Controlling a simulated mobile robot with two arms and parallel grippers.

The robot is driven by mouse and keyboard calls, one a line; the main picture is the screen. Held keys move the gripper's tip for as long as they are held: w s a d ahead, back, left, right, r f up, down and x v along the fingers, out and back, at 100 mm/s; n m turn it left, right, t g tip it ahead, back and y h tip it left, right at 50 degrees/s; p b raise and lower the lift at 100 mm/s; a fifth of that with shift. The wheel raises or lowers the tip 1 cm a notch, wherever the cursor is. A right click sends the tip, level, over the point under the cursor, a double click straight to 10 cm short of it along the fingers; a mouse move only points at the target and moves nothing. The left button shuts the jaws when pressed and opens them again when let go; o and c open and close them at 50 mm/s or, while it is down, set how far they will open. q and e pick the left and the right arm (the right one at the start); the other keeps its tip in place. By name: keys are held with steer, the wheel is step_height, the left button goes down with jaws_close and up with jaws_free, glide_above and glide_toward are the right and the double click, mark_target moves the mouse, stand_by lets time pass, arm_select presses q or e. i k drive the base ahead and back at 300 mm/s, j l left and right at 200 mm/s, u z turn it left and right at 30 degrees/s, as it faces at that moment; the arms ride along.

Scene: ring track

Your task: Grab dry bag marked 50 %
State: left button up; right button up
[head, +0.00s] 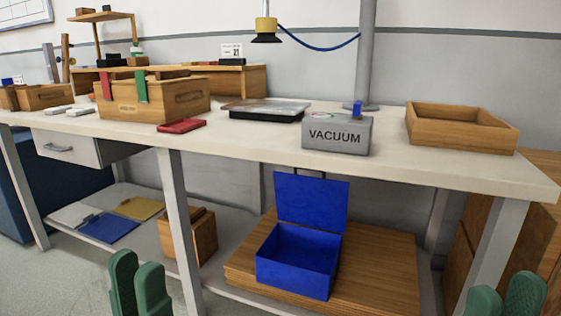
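I see no dry bag and no 50 % marking in the head view. My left gripper (137,268) shows at the bottom left as two green fingers, a little apart, with nothing between them. My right gripper (504,288) shows at the bottom right edge, its two green fingers apart and empty. Both are in front of the workbench and touch nothing that I can see. The lower parts of both grippers are cut off by the frame.
The white workbench (420,163) holds a grey VACUUM box (338,145), a wooden tray (462,140), a wooden crate (190,103), a dark-rimmed tray (265,118) and a red flat item (181,126). Below, an open blue box (298,277) sits on wooden boards (385,270).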

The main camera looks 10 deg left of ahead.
mark_target(86, 110)
steer(key=u, duration=1.35)
